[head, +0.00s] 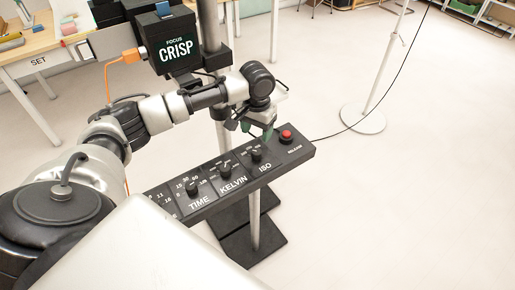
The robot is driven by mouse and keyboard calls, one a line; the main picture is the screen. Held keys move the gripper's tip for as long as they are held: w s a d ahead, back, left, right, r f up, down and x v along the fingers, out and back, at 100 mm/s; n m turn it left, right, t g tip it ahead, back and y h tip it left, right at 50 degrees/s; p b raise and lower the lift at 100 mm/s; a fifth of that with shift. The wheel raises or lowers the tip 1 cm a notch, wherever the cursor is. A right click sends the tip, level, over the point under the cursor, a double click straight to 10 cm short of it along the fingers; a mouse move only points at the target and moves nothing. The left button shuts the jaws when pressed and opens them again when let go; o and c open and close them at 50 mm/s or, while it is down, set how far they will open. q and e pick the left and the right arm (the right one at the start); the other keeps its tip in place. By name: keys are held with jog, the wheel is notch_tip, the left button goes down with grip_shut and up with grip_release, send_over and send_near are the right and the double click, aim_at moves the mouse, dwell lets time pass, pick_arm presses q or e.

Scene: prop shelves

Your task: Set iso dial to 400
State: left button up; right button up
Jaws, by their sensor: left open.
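The ISO dial (256,155) is a black knob on a dark control panel (214,208), above the white word ISO. Small numbers around it are too small to read, so its setting is unclear. My left gripper (257,133) is open just above the far side of the ISO dial, its fingers pointing down at the panel. I cannot tell whether a finger touches the dial. My right gripper is not in view.
The KELVIN dial (225,170), TIME dial (192,188) and red RELEASE button (287,135) share the panel. A white stand base (363,117) with a cable is at right.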

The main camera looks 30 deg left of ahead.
aim_at(257, 151)
pick_arm(q)
notch_tip(257, 151, down, 9)
jog(key=shift+r+p, duration=0.15)
jog(key=shift+p, duration=0.2)
jog(key=c, duration=0.9)
